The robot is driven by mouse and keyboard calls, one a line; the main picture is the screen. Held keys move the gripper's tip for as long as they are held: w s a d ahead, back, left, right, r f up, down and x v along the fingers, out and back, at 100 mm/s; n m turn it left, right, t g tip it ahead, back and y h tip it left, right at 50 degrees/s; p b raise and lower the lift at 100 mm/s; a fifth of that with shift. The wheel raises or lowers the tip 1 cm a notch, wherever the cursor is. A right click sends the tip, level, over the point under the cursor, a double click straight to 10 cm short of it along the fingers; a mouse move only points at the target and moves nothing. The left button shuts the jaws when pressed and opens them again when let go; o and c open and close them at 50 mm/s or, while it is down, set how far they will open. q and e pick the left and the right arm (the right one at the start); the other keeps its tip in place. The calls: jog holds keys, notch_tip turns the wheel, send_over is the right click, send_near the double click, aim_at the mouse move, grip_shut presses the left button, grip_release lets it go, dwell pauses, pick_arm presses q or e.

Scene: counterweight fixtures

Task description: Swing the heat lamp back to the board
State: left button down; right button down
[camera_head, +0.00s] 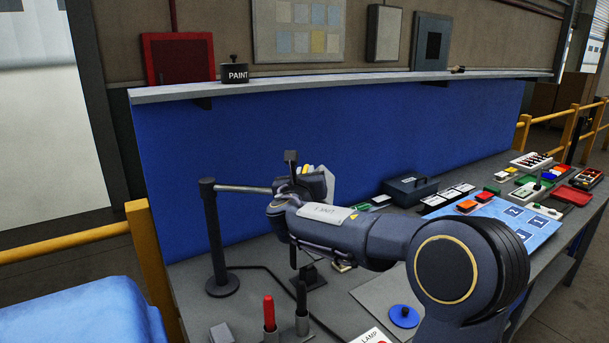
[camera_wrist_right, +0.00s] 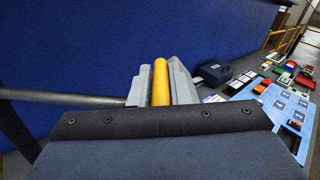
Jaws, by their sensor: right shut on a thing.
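The heat lamp's black post (camera_head: 218,240) stands upright on a round base at the left of the bench. A grey horizontal arm (camera_head: 240,189) runs from its top to my right gripper. My right gripper (camera_head: 318,180) is shut on a yellow handle, which stands between the fingers in the right wrist view (camera_wrist_right: 160,82). The lamp arm (camera_wrist_right: 70,97) comes in from the left there. The lamp's head is mostly hidden by my gripper and wrist. A flat blue board (camera_head: 515,232) with marked squares lies at the right of the bench. My left gripper is out of view.
A blue back panel (camera_head: 240,150) rises close behind the lamp. Red and dark upright pieces (camera_head: 269,313) stand at the front left. A blue disc (camera_head: 403,316) lies on a grey mat. A dark box (camera_head: 411,190) and several small trays stand toward the right.

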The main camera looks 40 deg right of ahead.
jog(key=w+d+n+t+y+b, duration=0.1)
jog(key=w+d+b, duration=0.1)
jog(key=w+d+n+t+y+b, duration=0.1)
jog(key=w+d+y+b, duration=0.1)
jog(key=d, duration=0.1)
jog(key=w+d+n+t+y+b, duration=0.1)
jog(key=w+d+b, duration=0.1)
jog(key=shift+w+d+f+n+y, duration=0.15)
jog(key=shift+f+n+y, duration=0.15)
jog(key=shift+f+n, duration=0.1)
jog(key=w, duration=0.1)
jog(key=w+d+n+y, duration=0.1)
jog(key=w+t+y, duration=0.1)
jog(key=shift+d+r, duration=0.3)
jog(key=w+d+n+t+y+p, duration=0.1)
jog(key=w+d+n+y+p, duration=0.1)
jog(key=w, duration=0.4)
jog(key=n+y+p, duration=0.1)
jog(key=y+p, duration=0.1)
jog(key=shift+d+r+y, duration=0.2)
jog(key=shift+r+y, duration=0.1)
jog(key=shift+r, duration=0.05)
jog(key=shift+r, duration=0.1)
jog(key=c, duration=1.6)
grip_release()
jog(key=shift+o, duration=1)
jog(key=shift+w+d+f, duration=0.15)
jog(key=shift+w+f, duration=0.15)
jog(key=shift+w, duration=0.05)
jog(key=shift+s, duration=0.1)
